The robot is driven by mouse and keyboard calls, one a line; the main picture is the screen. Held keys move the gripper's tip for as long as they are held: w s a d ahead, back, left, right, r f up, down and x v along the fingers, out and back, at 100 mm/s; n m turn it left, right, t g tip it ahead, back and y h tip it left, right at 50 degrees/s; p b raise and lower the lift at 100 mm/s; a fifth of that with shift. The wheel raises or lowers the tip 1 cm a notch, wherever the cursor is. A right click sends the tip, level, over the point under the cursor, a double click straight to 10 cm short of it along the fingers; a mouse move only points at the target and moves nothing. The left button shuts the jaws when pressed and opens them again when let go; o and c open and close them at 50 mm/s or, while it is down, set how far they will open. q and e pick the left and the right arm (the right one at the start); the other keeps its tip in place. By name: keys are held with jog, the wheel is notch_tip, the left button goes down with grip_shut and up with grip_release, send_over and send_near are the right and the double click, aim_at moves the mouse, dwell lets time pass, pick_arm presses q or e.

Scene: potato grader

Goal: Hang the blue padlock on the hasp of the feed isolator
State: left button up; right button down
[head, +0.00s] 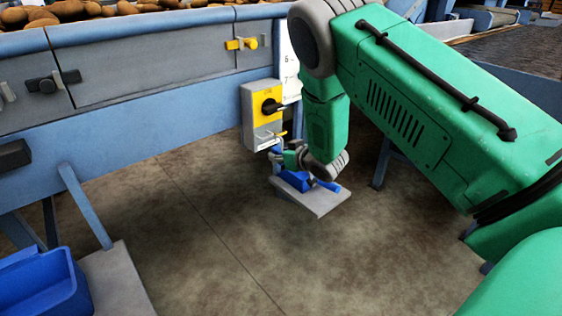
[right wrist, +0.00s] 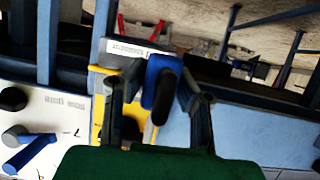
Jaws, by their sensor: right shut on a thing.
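The feed isolator (head: 259,112) is a grey box with a yellow plate and a black rotary knob, mounted on the blue machine frame. A small yellow hasp (head: 279,135) sticks out at its lower part. My right gripper (head: 281,155) is just below the isolator and shut on the blue padlock (head: 277,148). In the right wrist view the padlock (right wrist: 155,66) sits between the two fingers, with a dark part towards the camera. The yellow plate (right wrist: 98,110) is behind it there. Whether the shackle touches the hasp cannot be told. My left gripper is not in view.
A grey shelf (head: 322,203) below my gripper carries blue items. A blue bin (head: 40,290) stands at lower left. Yellow (head: 241,44) and black (head: 50,84) latches stick out from the machine's side. A white panel with a blue lever (right wrist: 30,153) shows in the wrist view.

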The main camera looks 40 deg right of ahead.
aim_at(261, 149)
jog(key=shift+w+d+f+b, duration=0.3)
jog(key=shift+w+d, duration=0.2)
jog(key=shift+w, duration=0.6)
jog(key=shift+w+a+r+b, duration=0.15)
jog(key=shift+w+a+b, duration=0.25)
jog(key=shift+w+a, duration=0.1)
jog(key=shift+w+a+r+b, duration=0.15)
jog(key=shift+w+a+b, duration=0.25)
jog(key=shift+w, duration=0.1)
jog(key=shift+w+b, duration=0.4)
jog(key=shift+w, duration=0.2)
jog(key=shift+w+d+f, duration=0.2)
jog(key=shift+a+f, duration=0.1)
jog(key=shift+f, duration=0.4)
jog(key=c, duration=1.2)
grip_release()
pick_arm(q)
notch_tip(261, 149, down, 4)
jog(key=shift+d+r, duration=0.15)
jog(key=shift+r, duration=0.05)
